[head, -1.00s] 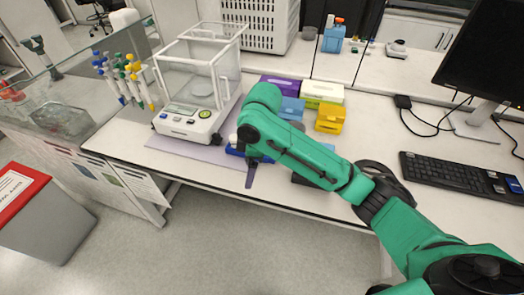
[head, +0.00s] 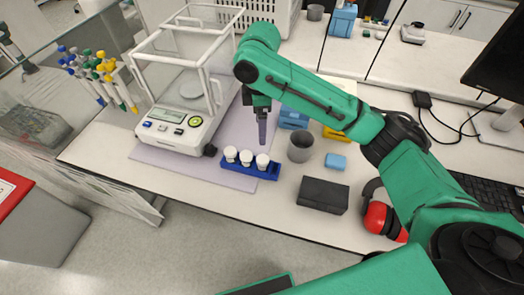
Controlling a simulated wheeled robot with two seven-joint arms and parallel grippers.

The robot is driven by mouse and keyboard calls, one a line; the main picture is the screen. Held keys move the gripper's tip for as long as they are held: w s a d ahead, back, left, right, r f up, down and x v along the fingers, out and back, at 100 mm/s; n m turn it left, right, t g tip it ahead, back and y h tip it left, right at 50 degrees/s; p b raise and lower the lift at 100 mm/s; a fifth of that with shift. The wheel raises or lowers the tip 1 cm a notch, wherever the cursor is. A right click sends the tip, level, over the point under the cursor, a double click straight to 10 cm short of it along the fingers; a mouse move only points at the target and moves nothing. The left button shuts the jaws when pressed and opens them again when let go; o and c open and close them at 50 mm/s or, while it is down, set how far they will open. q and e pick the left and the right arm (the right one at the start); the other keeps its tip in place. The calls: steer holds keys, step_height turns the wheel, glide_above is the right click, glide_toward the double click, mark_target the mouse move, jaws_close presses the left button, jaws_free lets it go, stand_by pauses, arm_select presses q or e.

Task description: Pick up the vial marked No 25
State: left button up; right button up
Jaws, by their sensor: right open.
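Three vials with white caps stand in a row in a blue rack (head: 268,174) near the front of the bench: a left vial (head: 231,154), a middle vial (head: 246,158) and a right vial (head: 262,162). Their markings are too small to read, so I cannot tell which is No 25. My right gripper (head: 262,132) points down just above and behind the right vial, apart from it. It is open and empty; its fingers overlap in this view. My left gripper is not in view.
A balance with a glass enclosure (head: 178,128) stands left of the rack on a purple mat (head: 232,181). Right of the rack are a grey cup (head: 300,147), a small blue block (head: 335,161), a dark box (head: 322,195) and red earmuffs (head: 384,221). Pipettes (head: 106,68) hang at the left.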

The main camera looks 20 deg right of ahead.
steer(key=p, duration=0.2)
glide_above(263, 159)
steer(key=f, duration=0.6)
steer(key=shift+s+a+f, duration=0.15)
steer(key=shift+a+f, duration=0.05)
steer(key=shift+f, duration=0.2)
steer(key=f, duration=0.2)
steer(key=f+p, duration=0.2)
steer(key=f, duration=0.1)
steer(key=shift+w+d+f, duration=0.25)
steer(key=shift+f, duration=0.1)
steer(key=shift+s+f, duration=0.1)
steer(key=shift+f, duration=0.25)
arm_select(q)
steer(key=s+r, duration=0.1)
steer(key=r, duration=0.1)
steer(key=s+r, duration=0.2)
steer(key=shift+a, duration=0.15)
arm_select(e)
jaws_close()
